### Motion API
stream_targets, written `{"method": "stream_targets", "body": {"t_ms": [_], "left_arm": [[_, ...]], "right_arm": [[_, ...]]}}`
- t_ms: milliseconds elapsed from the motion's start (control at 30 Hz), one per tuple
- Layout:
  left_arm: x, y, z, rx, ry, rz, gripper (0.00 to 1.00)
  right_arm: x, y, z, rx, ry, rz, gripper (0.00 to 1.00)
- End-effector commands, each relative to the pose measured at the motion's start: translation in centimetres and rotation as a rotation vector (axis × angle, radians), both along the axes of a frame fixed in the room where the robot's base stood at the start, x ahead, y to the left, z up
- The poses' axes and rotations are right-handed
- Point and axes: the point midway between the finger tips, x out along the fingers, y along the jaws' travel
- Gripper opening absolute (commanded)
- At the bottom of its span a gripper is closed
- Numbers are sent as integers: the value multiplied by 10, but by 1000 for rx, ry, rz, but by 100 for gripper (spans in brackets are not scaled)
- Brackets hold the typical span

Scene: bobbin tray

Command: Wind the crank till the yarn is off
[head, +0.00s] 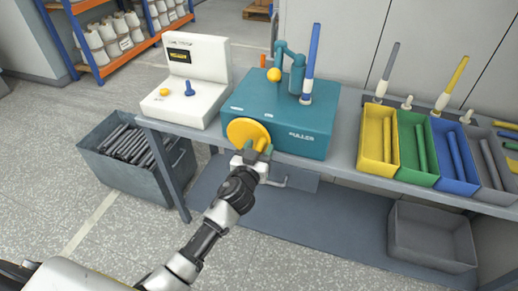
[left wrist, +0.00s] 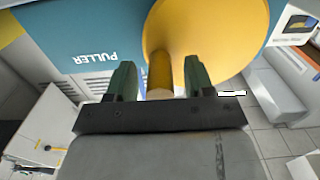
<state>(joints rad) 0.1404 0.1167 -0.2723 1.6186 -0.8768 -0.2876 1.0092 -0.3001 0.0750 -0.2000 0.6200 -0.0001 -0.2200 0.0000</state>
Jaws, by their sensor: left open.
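A teal puller machine (head: 290,110) stands on the grey bench, and its lettered front shows upside down in the left wrist view (left wrist: 95,45). A yellow crank disc (head: 246,131) sits on its front left; it fills the upper middle of the left wrist view (left wrist: 210,30). The crank's handle (left wrist: 160,75) sticks out from the disc. My left gripper (head: 257,153) is open, with the handle between its green fingers (left wrist: 160,82) and a gap on each side. A tall blue bobbin (head: 312,50) stands on the machine's top, white near its base. My right gripper is not in view.
A white control box (head: 205,58) with knobs stands left of the machine. Yellow (head: 377,135), green (head: 415,150) and blue (head: 455,158) trays are at the right. A grey bin (head: 100,145) of dark rods is on the floor left. An empty grey bin (head: 430,235) sits low at right.

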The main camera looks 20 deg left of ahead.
Motion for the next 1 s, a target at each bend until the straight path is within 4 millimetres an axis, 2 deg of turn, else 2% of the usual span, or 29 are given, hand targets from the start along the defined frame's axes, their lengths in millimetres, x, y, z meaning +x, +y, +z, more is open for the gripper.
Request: {"method": "stream_targets", "body": {"t_ms": [167, 500, 767, 1000], "left_arm": [[0, 0, 0, 0, 0, -1, 53], [0, 0, 0, 0, 0, -1, 4], [0, 0, -2, 28, -1, -1, 4], [0, -1, -10, 152, -6, 0, 4]], "right_arm": [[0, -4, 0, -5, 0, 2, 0], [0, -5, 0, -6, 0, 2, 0], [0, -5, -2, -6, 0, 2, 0], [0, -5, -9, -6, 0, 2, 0]]}}
